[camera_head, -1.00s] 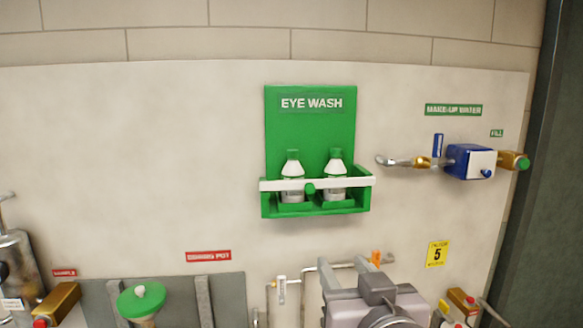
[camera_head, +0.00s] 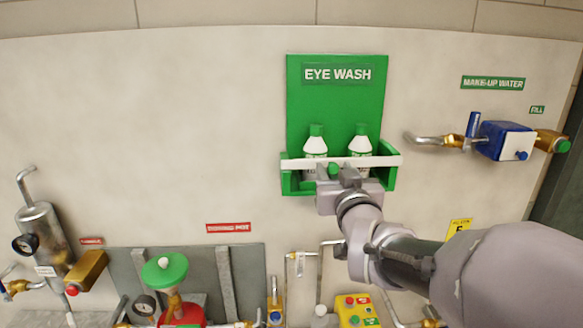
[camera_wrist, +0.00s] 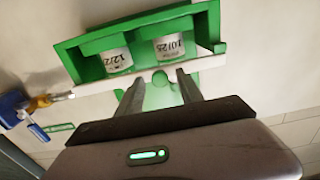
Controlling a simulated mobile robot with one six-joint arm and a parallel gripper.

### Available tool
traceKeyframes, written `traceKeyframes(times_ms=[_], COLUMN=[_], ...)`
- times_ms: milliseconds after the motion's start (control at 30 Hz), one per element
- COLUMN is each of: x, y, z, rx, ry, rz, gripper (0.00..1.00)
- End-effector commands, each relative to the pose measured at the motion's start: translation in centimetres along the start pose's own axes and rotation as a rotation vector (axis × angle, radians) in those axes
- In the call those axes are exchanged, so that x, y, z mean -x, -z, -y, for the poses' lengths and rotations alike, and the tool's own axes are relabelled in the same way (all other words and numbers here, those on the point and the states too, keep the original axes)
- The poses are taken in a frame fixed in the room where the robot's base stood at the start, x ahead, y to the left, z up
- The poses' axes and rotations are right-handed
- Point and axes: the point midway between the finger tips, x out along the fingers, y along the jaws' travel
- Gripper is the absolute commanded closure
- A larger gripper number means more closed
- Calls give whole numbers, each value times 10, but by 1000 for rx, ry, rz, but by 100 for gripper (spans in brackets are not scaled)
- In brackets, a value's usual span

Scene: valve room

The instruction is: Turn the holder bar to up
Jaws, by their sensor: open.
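The white holder bar (camera_head: 385,161) lies level across the front of the green eye wash holder (camera_head: 377,95), in front of two white bottles with green caps (camera_head: 316,141) (camera_head: 360,141). My gripper (camera_head: 337,174) is at the holder's front, just below the bar. Whether the fingers touch the bar or knob cannot be told.
A blue valve box (camera_head: 505,141) with pipes is on the wall at right. Below are a green-topped dosing pot (camera_head: 164,270), a yellow button box (camera_head: 357,310) and thin pipes.

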Motion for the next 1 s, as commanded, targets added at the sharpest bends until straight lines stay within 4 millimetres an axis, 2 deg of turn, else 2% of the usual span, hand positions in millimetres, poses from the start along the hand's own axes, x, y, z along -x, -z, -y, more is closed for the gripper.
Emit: traceKeyframes(times_ms=[300, 500, 533, 1000], x=[-4, -4, -4, -4], y=[0, 0, 0, 0], z=[0, 0, 0, 0], rx=[0, 0, 0, 0], ry=[0, 0, 0, 0], rz=[0, 0, 0, 0], gripper=[58, 97, 100, 100])
